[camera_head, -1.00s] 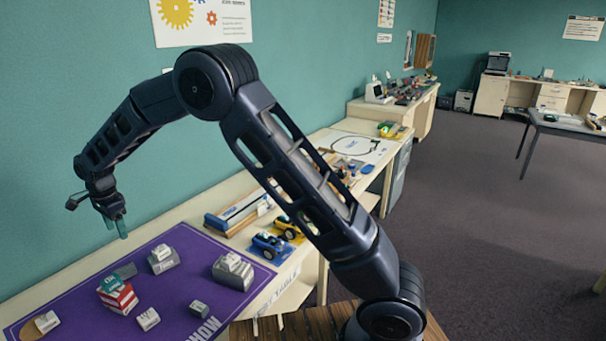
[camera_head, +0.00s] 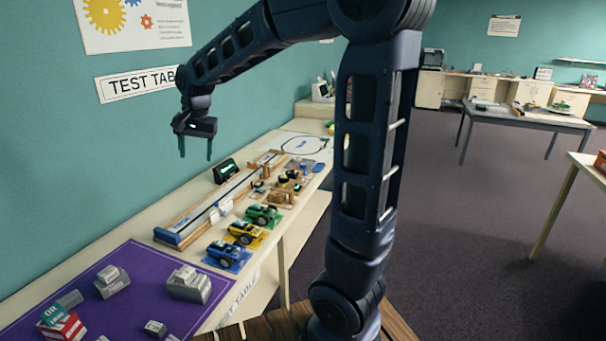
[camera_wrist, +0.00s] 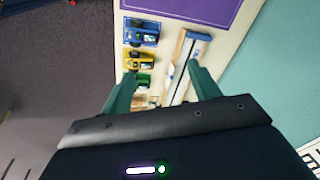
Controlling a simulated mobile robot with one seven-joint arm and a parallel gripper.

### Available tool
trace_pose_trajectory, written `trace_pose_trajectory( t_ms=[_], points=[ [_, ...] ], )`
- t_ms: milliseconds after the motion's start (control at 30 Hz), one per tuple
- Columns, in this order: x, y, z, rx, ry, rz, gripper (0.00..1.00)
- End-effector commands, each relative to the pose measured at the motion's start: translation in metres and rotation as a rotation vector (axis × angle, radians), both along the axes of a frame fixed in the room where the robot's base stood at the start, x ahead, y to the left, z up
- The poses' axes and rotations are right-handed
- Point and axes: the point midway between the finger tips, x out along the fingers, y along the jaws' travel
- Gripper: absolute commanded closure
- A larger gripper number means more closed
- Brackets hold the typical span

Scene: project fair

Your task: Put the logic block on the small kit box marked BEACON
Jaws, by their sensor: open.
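My gripper (camera_head: 196,157) is open and empty, raised above the back of the long test table, its fingers pointing down. In the wrist view its green fingers (camera_wrist: 163,70) are spread, with the table below them. On the purple mat (camera_head: 122,318) stand grey boxes with pale labelled tops: one at the back (camera_head: 112,287) and a bigger one at the right (camera_head: 190,289). A small grey block (camera_head: 155,328) lies in front. A red-and-white striped box with a teal top (camera_head: 64,328) is at the left.
Blue (camera_head: 225,256), yellow (camera_head: 245,233) and green (camera_head: 262,215) toy cars line the table's front edge. A long wooden track (camera_head: 205,215) lies behind them, with a dark display (camera_head: 226,171) near the wall.

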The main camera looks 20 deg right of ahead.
Motion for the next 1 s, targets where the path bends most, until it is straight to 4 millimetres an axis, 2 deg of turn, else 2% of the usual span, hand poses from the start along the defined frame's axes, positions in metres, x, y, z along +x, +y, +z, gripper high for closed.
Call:
trace_pose_trajectory(
  t_ms=[33,200,500,800,1000],
  points=[
    [-0.008,-0.021,0.006,-0.001,-0.017,0.01,0.39],
    [-0.039,-0.082,0.015,-0.022,-0.066,0.068,0.39],
    [-0.107,-0.169,0.015,-0.084,-0.151,0.172,0.39],
    [-0.179,-0.227,-0.005,-0.175,-0.219,0.268,0.39],
    [-0.208,-0.244,-0.018,-0.22,-0.239,0.31,0.39]
  ],
)
